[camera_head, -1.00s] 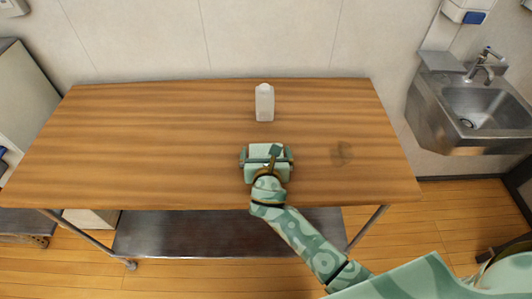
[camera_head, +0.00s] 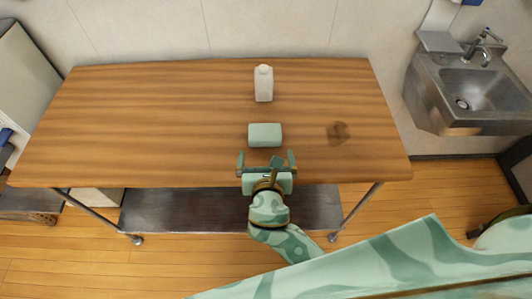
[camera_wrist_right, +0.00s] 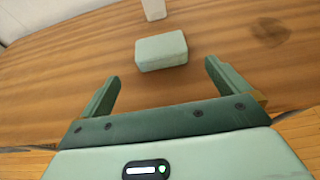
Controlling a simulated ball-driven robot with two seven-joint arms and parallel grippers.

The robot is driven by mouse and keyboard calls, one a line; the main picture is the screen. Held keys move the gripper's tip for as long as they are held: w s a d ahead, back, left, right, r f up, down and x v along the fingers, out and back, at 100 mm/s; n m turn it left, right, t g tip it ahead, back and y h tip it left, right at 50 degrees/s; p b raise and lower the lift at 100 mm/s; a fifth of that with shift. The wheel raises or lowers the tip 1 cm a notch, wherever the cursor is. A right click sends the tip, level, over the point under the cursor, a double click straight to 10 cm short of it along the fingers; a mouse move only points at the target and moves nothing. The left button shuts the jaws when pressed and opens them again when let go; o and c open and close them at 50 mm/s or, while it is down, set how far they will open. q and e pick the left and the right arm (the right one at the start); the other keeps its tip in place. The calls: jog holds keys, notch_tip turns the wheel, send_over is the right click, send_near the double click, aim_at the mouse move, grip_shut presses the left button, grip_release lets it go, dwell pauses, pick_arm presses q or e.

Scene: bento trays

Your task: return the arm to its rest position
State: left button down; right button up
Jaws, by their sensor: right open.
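My right gripper (camera_head: 266,163) is open and empty at the front edge of the wooden table (camera_head: 150,120), its two fingers pointing toward the back. It also shows in the right wrist view (camera_wrist_right: 160,82), with the fingers wide apart. A pale green block (camera_head: 265,135) lies on the table just beyond the fingertips, apart from them; it also shows in the right wrist view (camera_wrist_right: 161,51). My left gripper is in neither view.
A white bottle (camera_head: 263,84) stands upright behind the block; its lower part shows in the right wrist view (camera_wrist_right: 154,9). A dark stain (camera_head: 338,132) marks the wood at the right. A steel sink (camera_head: 470,95) hangs on the wall at the right. The table's left half is clear.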

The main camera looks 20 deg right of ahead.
dwell(0.3)
jog(key=shift+s+d+m, duration=0.1)
jog(key=shift+d+m, duration=0.25)
jog(key=shift+m, duration=0.05)
jog(key=s+d+r+m+g+h, duration=0.1)
jog(key=s+d+r+m+g, duration=0.15)
jog(key=s+d+m, duration=0.8)
jog(key=s+d+r+m+g, duration=0.1)
jog(key=s+d+m+g, duration=0.5)
jog(key=m, duration=0.8)
jog(key=s+a+f+g+y+p, duration=0.1)
jog(key=s+a+f+y+p, duration=0.1)
jog(key=f, duration=0.9)
jog(key=s+a+f+y+p, duration=0.1)
jog(key=a+f+p, duration=0.1)
jog(key=f, duration=0.9)
jog(key=s+f+m+g+y+p, duration=0.1)
jog(key=s+f+m, duration=0.1)
jog(key=s+f, duration=0.4)
jog(key=s+f+m+g+p, duration=0.1)
jog(key=s+f, duration=0.5)
jog(key=s, duration=0.7)
jog(key=shift+s+f+m+g+y+p, duration=0.15)
jog(key=shift+m+g+y+p, duration=0.25)
jog(key=shift+p, duration=0.25)
